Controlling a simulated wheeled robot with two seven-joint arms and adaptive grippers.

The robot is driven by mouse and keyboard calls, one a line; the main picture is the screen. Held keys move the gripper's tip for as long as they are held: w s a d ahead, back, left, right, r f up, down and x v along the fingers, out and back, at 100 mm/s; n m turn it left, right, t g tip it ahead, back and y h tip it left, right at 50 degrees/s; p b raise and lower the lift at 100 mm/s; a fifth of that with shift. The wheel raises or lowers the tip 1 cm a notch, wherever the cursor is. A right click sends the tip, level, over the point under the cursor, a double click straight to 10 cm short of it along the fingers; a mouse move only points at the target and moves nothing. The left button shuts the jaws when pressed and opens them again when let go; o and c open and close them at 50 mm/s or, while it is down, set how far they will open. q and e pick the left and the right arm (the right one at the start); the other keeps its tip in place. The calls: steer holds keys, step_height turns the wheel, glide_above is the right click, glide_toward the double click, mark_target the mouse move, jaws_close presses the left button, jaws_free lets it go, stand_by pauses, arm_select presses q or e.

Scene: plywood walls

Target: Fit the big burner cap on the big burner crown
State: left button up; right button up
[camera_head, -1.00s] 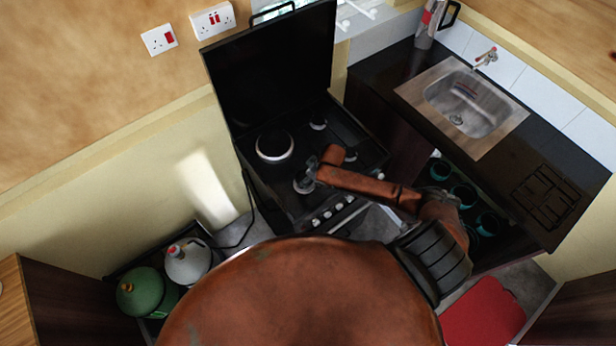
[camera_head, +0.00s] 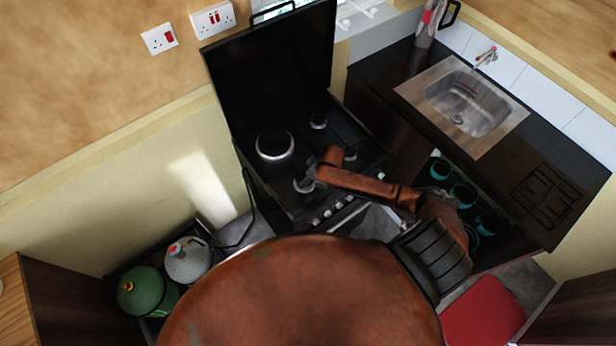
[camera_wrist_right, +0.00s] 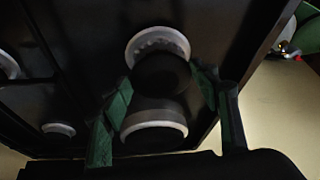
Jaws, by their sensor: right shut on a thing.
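My right gripper (camera_wrist_right: 164,100) is shut on the big burner cap (camera_wrist_right: 161,76), a plain black disc, in the right wrist view. The big burner crown (camera_wrist_right: 157,36) is a pale toothed ring on the hob just beyond the cap. The cap hides part of the crown, and I cannot tell whether they touch. In the head view my right gripper (camera_head: 313,172) is over the front-left burner, where the crown (camera_head: 302,187) shows as a pale patch. The cap is not clear there. My left gripper is not in view.
The black hob (camera_head: 252,180) has its lid (camera_head: 270,65) raised behind. A dark-topped burner with a pale ring (camera_head: 275,146) sits at back left; smaller burners are to the right. A sink (camera_head: 465,100) is at right. Green (camera_head: 140,290) and grey gas bottles stand at lower left.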

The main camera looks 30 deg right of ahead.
steer(key=shift+f+b, duration=0.35)
steer(key=shift+f, duration=0.9)
stand_by(0.5)
steer(key=o, duration=1.3)
steer(key=v, duration=1.2)
